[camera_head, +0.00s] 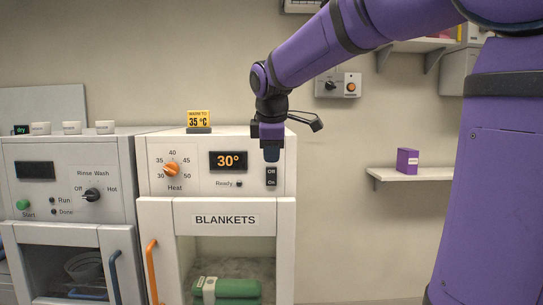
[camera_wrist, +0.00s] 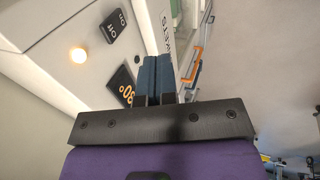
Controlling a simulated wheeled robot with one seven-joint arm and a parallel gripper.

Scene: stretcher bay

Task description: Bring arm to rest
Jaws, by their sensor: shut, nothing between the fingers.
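My gripper (camera_head: 271,155) hangs pointing down in front of the upper right of the blanket warmer's panel (camera_head: 210,148), just above the Off/On switch (camera_head: 271,177). Its blue fingers are together and empty; they also show in the wrist view (camera_wrist: 155,78). In the wrist view a round lamp (camera_wrist: 78,55) glows warm near the switch (camera_wrist: 114,26); my gripper seems to cover it in the head view. The display (camera_head: 228,161) reads 30°. The orange Heat knob (camera_head: 171,170) sits left of it. The small Ready lamp (camera_head: 239,184) looks dark.
A yellow "Warm to 35 °C" sign (camera_head: 198,119) stands on the warmer. The warmer's door has an orange handle (camera_head: 152,272); a green bundle (camera_head: 228,290) lies inside. A rinse-wash machine (camera_head: 60,210) stands left. A wall shelf (camera_head: 420,174) holds a purple box (camera_head: 407,161).

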